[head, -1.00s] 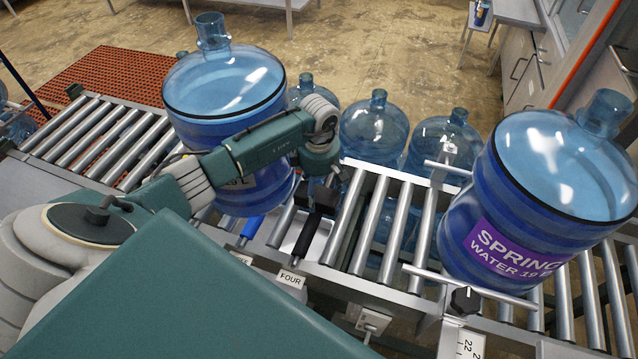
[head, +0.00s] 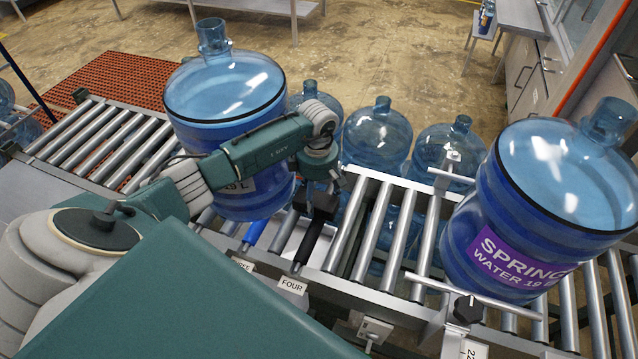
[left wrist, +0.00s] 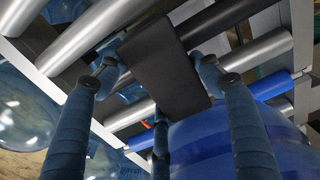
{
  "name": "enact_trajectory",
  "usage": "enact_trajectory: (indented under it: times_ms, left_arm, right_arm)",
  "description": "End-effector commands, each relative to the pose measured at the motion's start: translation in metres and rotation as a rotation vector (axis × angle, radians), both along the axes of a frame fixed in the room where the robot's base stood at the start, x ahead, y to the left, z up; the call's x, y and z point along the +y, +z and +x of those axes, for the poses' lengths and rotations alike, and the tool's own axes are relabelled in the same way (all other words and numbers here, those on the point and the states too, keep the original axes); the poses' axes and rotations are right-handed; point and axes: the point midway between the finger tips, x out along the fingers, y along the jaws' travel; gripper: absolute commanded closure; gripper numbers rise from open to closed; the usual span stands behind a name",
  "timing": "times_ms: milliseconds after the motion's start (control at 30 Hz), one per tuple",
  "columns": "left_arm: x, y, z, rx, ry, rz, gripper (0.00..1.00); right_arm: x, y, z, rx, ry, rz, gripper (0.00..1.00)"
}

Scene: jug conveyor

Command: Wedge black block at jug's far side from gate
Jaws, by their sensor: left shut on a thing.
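The black block (left wrist: 165,68) is held between the fingers of my left gripper (left wrist: 160,80). In the head view the left gripper (head: 318,200) hangs low over the rollers, just right of the left blue water jug (head: 228,95). That jug stands upright on the conveyor, partly covered by my left arm. In the left wrist view the jug's blue side (left wrist: 235,140) is close beside the block; whether they touch I cannot tell. The gate seems to be the metal bars (head: 470,290) by the right jug. My right gripper is not in view.
A second jug with a purple label (head: 540,190) stands on the rollers at the right. Several jugs (head: 377,132) stand behind the conveyor. A blue roller (head: 255,232) and a black roller (head: 308,243), above a "FOUR" tag (head: 292,286), lie near the gripper.

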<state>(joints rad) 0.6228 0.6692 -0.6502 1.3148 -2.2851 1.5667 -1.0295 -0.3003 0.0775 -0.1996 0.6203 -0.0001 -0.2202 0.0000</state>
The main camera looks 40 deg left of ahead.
Motion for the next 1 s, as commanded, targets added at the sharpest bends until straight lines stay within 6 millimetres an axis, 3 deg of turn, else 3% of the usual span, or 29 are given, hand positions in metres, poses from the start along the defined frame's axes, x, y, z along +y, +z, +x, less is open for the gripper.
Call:
enact_trajectory:
  times_ms: [900,933,1000]
  left_arm:
    - [0.016,0.004,-0.001,-0.004,0.01,0.006,0.71]
    - [0.016,0.004,-0.001,-0.004,0.01,0.006,0.29]
    - [0.016,0.004,-0.001,-0.004,0.01,0.005,0.15]
  right_arm:
    - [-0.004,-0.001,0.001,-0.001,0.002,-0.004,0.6]
    - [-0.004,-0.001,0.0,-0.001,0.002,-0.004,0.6]
    - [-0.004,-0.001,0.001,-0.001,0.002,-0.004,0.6]
